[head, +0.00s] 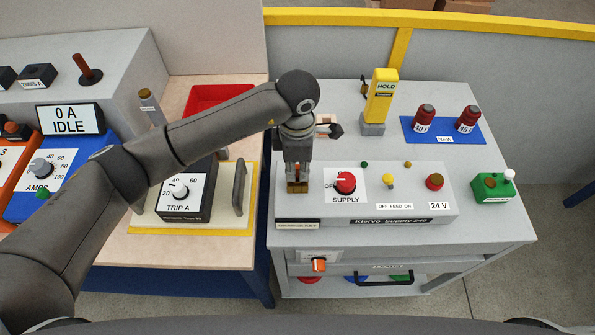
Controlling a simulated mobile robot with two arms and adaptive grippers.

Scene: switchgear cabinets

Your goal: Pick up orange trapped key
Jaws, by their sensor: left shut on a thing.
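My left gripper (297,178) points down at the left end of the grey Klervo Supply 240 box (372,212), above the label "ORANGE KEY" (297,225). Its fingers are shut on the orange trapped key (297,171), of which only a small orange-brown part shows between them. The fingers hide most of the key, and I cannot tell whether it is still seated in its lock. A brownish block shows at the fingertips. My right gripper is not in view.
The red SUPPLY knob (344,183) stands just right of the gripper. Behind are a yellow HOLD post (382,97) and two red cylinders on a blue mat (410,132). A TRIP A dial box (184,195) stands left. An orange knob (319,265) is below.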

